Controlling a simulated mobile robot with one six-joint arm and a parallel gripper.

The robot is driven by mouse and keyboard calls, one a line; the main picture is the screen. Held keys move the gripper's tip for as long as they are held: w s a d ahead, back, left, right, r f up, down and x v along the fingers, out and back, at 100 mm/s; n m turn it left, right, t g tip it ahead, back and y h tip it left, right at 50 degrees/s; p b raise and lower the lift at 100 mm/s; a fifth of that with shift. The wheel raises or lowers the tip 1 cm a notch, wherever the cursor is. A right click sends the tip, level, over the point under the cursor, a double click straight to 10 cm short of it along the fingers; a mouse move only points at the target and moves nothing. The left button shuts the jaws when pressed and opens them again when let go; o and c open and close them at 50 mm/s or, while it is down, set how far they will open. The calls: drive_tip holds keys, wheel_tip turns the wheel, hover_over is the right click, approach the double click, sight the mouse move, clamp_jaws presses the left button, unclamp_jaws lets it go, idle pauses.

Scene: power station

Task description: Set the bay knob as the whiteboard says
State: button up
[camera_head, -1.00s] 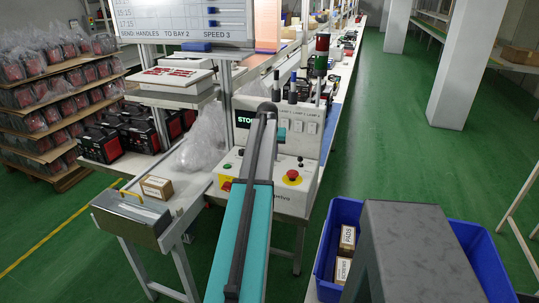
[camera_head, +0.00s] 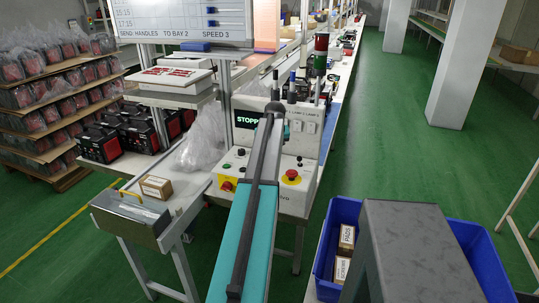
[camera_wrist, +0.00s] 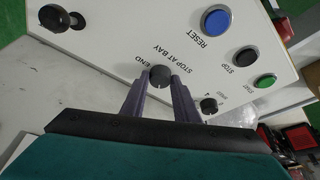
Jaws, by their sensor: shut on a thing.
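The whiteboard (camera_head: 178,14) at the top of the head view reads "SEND HANDLES TO BAY 2 SPEED 3" along its bottom line. In the wrist view my gripper (camera_wrist: 161,80) is shut on the round dark bay knob (camera_wrist: 160,74), one finger on each side. The words "STOP AT BAY" and "END" are printed beside this knob. Its pointer and setting cannot be made out. A smaller black knob (camera_wrist: 208,104) sits just beyond the right finger. In the head view my arm hides the gripper and the knob in front of the white control panel (camera_head: 296,158).
The panel carries a blue reset button (camera_wrist: 216,21), a black stop button (camera_wrist: 244,56), a green start button (camera_wrist: 265,81) and a black ball-ended lever (camera_wrist: 58,18). A blue crate (camera_head: 346,212) stands nearer, on the right.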

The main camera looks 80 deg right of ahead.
drive_tip(key=o, duration=1)
drive_tip(key=shift+w+d, duration=0.15)
drive_tip(key=shift+o, duration=0.2)
drive_tip(key=b+v, duration=0.2)
drive_tip(key=v, duration=1.2)
